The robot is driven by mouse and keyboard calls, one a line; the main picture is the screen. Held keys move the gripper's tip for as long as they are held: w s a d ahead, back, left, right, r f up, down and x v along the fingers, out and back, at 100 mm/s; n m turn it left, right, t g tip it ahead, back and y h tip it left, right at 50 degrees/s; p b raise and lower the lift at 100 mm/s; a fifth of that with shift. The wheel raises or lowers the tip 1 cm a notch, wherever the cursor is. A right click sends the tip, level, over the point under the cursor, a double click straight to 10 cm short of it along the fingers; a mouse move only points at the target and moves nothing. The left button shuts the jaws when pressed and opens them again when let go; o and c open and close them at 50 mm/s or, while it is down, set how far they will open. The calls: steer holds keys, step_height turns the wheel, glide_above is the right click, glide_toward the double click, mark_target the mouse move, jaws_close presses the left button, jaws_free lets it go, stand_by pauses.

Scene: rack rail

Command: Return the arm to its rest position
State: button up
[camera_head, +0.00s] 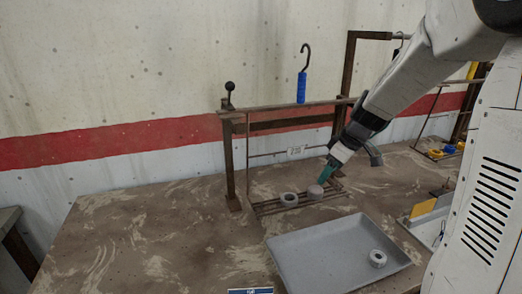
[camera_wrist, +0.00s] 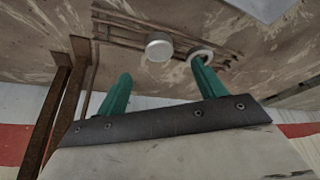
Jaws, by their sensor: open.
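My arm reaches in from the upper right in the head view. My gripper (camera_head: 328,171) is above the right part of a low slatted rack (camera_head: 268,209) on the workbench, close to a short grey cylinder (camera_head: 315,191). In the wrist view, my gripper (camera_wrist: 160,72) has its two green fingers wide apart with nothing between them. The cylinder, with a pale round top (camera_wrist: 159,47), lies beyond the fingertips. A grey ring (camera_head: 289,199) lies on the rack left of the cylinder; in the wrist view the ring (camera_wrist: 201,54) is partly behind the right finger.
A rusty metal frame (camera_head: 230,165) with a top rail stands behind the rack; a blue-handled hook (camera_head: 302,87) rises at the rail. A grey tray (camera_head: 300,262) holding a pale ring (camera_head: 377,258) is in front. Yellow and blue items (camera_head: 445,151) lie at right. The bench's left side is clear.

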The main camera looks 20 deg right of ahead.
steer(key=s+a+r+m, duration=0.2)
steer(key=s+a, duration=0.2)
steer(key=s, duration=0.5)
steer(key=s+a+r+m+g+h, duration=0.1)
steer(key=s+a, duration=0.4)
steer(key=s, duration=0.5)
steer(key=s+a+r+m+g+h, duration=0.1)
steer(key=s+a+r+m, duration=0.2)
steer(key=s, duration=0.6)
steer(key=shift+s+a+r+m, duration=0.15)
steer(key=shift+a+r+m, duration=0.35)
steer(key=shift+a, duration=0.5)
steer(key=shift+r, duration=0.1)
